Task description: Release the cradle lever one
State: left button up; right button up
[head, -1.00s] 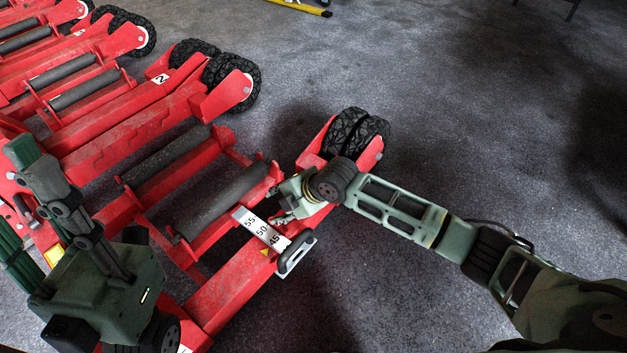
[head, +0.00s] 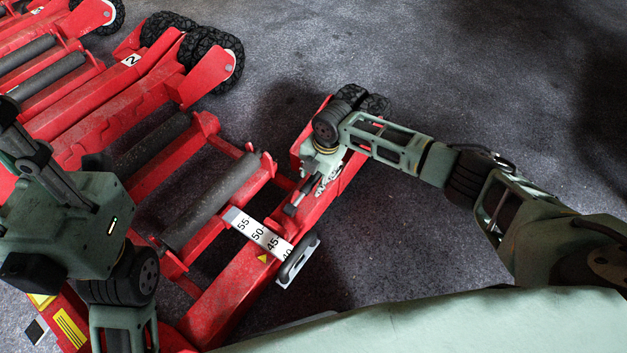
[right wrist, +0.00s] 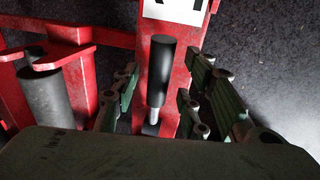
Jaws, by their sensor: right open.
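The cradle lever (right wrist: 160,75), a black cylindrical grip on a short metal rod, stands out in the right wrist view over a red beam. In the head view a dark lever (head: 292,207) shows beside the right gripper's fingers. My right gripper (head: 318,187) is open over the red beam (head: 232,300) of the nearest jack. In the right wrist view its green-padded fingers (right wrist: 168,98) lie either side of the lever, with gaps visible on both sides. My left gripper (head: 35,160) is at the left edge, its fingertips cut off.
A white scale plate (head: 257,234) with numbers and a grey metal handle (head: 298,260) sit on the near beam. A dark roller (head: 212,202) lies left of it. The jack marked 2 (head: 100,82) stands further left. Dark floor (head: 470,80) is clear at upper right.

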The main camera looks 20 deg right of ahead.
jog(key=shift+w+f, duration=0.1)
jog(key=shift+f, duration=0.5)
grip_shut()
